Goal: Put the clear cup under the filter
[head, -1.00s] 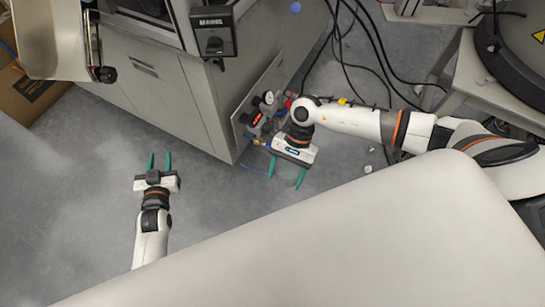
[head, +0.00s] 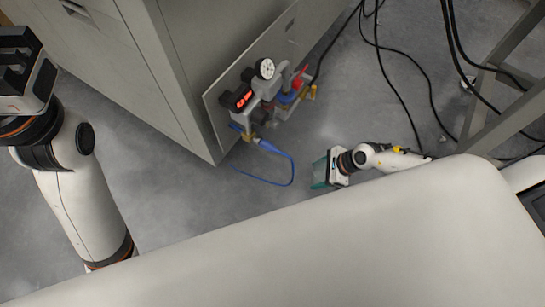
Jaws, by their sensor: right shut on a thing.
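My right gripper (head: 319,174) is right of centre, low over the grey floor and pointing left. Its teal fingers are shut on the clear cup (head: 324,169), which shows only faintly between them. My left gripper (head: 18,62) is at the upper left edge, close to the camera. Its fingertips are not clearly visible, so I cannot tell how its jaws stand.
A grey cabinet (head: 180,75) stands upper left. Its side panel carries a pressure gauge (head: 265,69), a red display (head: 243,98) and fittings. A blue hose (head: 283,184) loops onto the floor. Black cables (head: 400,105) lie near a metal frame (head: 505,80) at right.

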